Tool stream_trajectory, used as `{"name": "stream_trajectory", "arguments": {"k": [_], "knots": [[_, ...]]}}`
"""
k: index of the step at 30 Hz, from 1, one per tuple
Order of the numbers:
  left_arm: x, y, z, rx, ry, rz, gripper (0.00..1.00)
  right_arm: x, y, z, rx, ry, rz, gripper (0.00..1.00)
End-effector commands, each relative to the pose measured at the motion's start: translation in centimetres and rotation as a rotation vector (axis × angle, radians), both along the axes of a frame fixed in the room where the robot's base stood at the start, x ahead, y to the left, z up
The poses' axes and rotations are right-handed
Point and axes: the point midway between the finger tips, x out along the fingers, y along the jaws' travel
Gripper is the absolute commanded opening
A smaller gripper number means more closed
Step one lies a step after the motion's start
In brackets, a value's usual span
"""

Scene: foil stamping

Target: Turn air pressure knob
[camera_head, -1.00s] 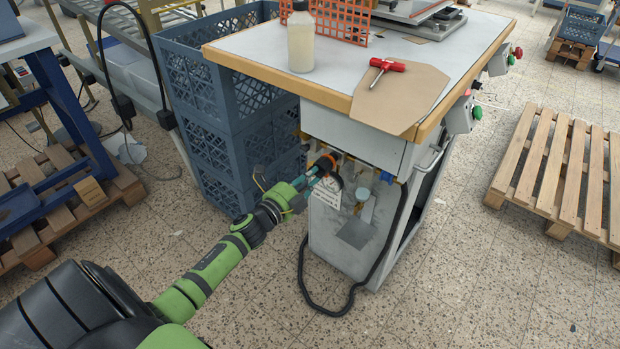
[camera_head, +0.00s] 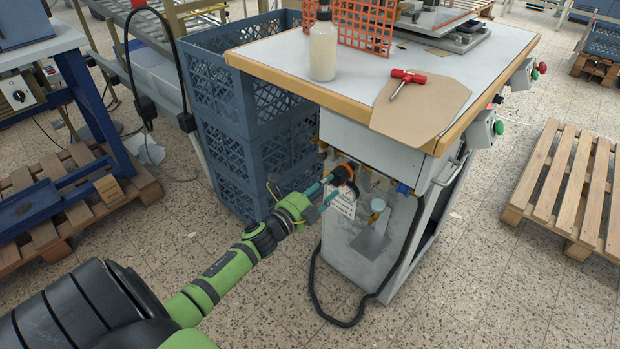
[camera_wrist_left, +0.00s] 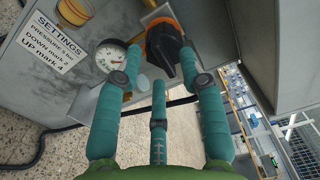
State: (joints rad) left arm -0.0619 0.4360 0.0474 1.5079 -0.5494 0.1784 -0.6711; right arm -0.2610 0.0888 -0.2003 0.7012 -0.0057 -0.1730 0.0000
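The black knob with an orange ring (camera_head: 345,172) sits on the front of the grey machine cabinet under the table. It shows larger in the left wrist view (camera_wrist_left: 168,48), beside a round white pressure gauge (camera_wrist_left: 111,57). My left gripper (camera_head: 328,189) is at the knob, its teal fingers pointing at it. In the left wrist view its fingers (camera_wrist_left: 160,82) are spread apart, with the knob just beyond and between the outer tips. Whether any finger touches the knob I cannot tell. My right gripper is in neither view.
A settings label (camera_wrist_left: 55,45) is left of the gauge. A black hose (camera_head: 318,290) loops to the floor. Blue crates (camera_head: 225,125) stand left of the machine. On the table (camera_head: 275,60) are a bottle (camera_head: 323,50) and a red-handled tool (camera_head: 407,77). Pallets lie on both sides.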

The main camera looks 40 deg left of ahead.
Motion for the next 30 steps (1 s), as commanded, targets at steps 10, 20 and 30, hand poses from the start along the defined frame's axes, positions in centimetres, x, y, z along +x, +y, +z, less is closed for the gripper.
{"name": "stream_trajectory", "arguments": {"k": [10, 20, 30], "knots": [[-6.9, 0.5, -0.1, 0.0, 0.003, 0.0, 0.4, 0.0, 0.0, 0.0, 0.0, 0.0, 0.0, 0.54], [-10.8, 0.8, 0.0, 0.0, 0.0, 0.0, 0.4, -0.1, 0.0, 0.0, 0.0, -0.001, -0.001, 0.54], [-11.0, 0.9, 0.1, 0.001, 0.0, 0.0, 0.4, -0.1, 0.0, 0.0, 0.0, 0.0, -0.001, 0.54]]}}
